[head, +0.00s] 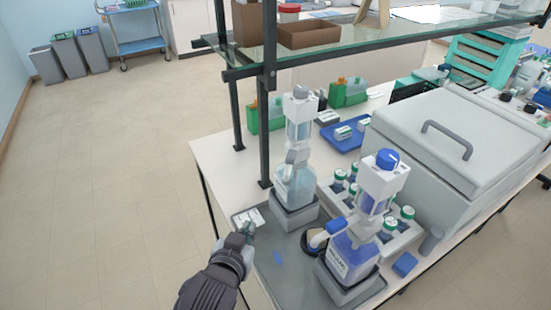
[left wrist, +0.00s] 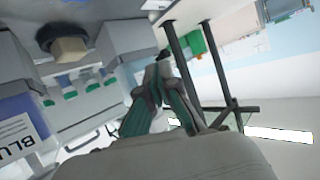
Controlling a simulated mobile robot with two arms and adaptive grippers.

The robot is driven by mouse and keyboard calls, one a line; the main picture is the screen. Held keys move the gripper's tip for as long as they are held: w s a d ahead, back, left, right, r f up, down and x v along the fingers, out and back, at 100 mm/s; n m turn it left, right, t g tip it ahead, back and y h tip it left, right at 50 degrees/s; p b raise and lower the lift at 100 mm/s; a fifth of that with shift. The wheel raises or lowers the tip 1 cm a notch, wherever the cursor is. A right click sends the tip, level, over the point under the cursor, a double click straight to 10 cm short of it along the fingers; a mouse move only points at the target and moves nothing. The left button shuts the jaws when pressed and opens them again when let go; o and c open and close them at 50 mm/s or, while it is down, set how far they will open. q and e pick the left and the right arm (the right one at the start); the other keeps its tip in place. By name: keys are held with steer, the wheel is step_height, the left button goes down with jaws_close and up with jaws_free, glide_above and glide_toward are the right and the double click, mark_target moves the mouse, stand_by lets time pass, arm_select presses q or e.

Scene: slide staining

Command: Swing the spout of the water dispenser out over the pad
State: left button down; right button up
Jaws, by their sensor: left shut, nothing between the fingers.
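The water dispenser (head: 295,187) is a bottle of pale, clear liquid with a white pump head, standing in a grey base. Its spout (head: 297,156) seems to be the pale piece on the near side of the pump; its exact direction is hard to tell. The grey pad (head: 272,284) lies in front of it, with a blue patch on it. My left gripper (head: 247,231) is shut and empty at the pad's left edge, left of and below the dispenser, apart from the spout. The closed fingers (left wrist: 157,84) also show in the left wrist view. My right gripper is out of view.
A blue-filled dispenser (head: 350,259) stands to the right, its blue spout (head: 327,231) pointing left. A white card (head: 248,219) lies near my left fingers. Dark shelf posts (head: 268,120) rise behind. A rack of bottles and a grey lidded box (head: 440,150) fill the right.

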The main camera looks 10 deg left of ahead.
mark_target(287, 156)
arm_select(q)
steer(key=s+a+f+g, duration=0.3)
steer(key=a+f, duration=0.2)
steer(key=f, duration=0.2)
steer(key=w+d+r+m+t+h+b, duration=0.2)
steer(key=w+r+m+t+h+b, duration=0.15)
steer(key=w+r+m+h, duration=0.55)
steer(key=w+d+r+m+t+h+b, duration=0.2)
steer(key=w+r+m+t+h+b, duration=0.15)
steer(key=w+r+m+h, duration=0.5)
steer(key=s+a+r+m+g+b, duration=0.2)
steer(key=a+m+g, duration=0.2)
steer(key=m+g, duration=0.5)
steer(key=s+a+r+m+g+b, duration=0.2)
steer(key=a+m+g, duration=0.2)
steer(key=m+g, duration=0.55)
steer(key=shift+n, duration=0.3)
steer(key=d+p, duration=0.1)
steer(key=d, duration=0.3)
steer(key=d+p, duration=0.2)
steer(key=d, duration=0.2)
steer(key=d+p, duration=0.1)
steer(key=d, duration=0.3)
steer(key=shift+s+d, duration=0.4)
steer(key=shift+d+f, duration=0.1)
steer(key=shift+d, duration=0.2)
steer(key=shift+d+p, duration=0.15)
steer(key=shift+p, duration=0.15)
